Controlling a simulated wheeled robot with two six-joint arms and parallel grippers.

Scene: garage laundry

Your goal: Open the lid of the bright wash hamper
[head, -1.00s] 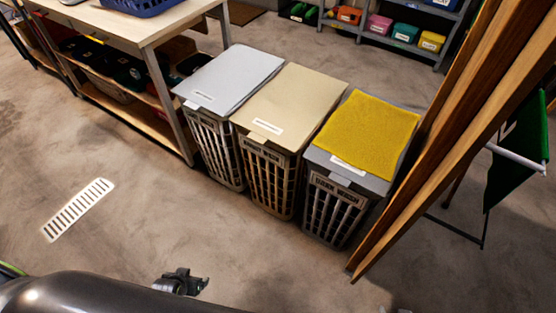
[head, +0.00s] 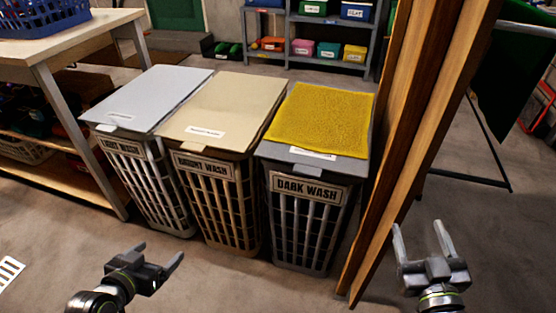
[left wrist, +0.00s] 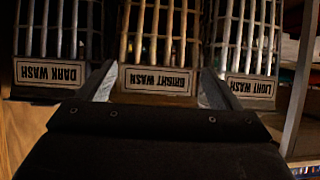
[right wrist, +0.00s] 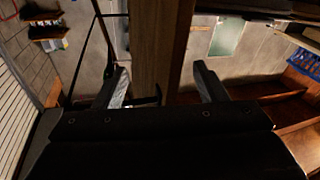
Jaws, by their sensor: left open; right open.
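The bright wash hamper (head: 218,201) is the middle of three, a slatted basket with a "BRIGHT WASH" label. Its beige lid (head: 225,103) is shut, with a small tab (head: 195,146) at the front edge. In the left wrist view its label (left wrist: 157,80) shows upside down between the fingers. My left gripper (head: 160,258) is open and empty, in front of the hampers and apart from them. My right gripper (head: 420,240) is open and empty, right of the leaning boards; in the right wrist view the gripper (right wrist: 160,85) faces boards.
The light wash hamper (head: 153,184) stands to the left, the dark wash hamper (head: 308,222) to the right with a yellow towel (head: 320,119) on its lid. Wooden boards (head: 425,130) lean close on the right. A workbench (head: 85,35) stands left. Floor in front is clear.

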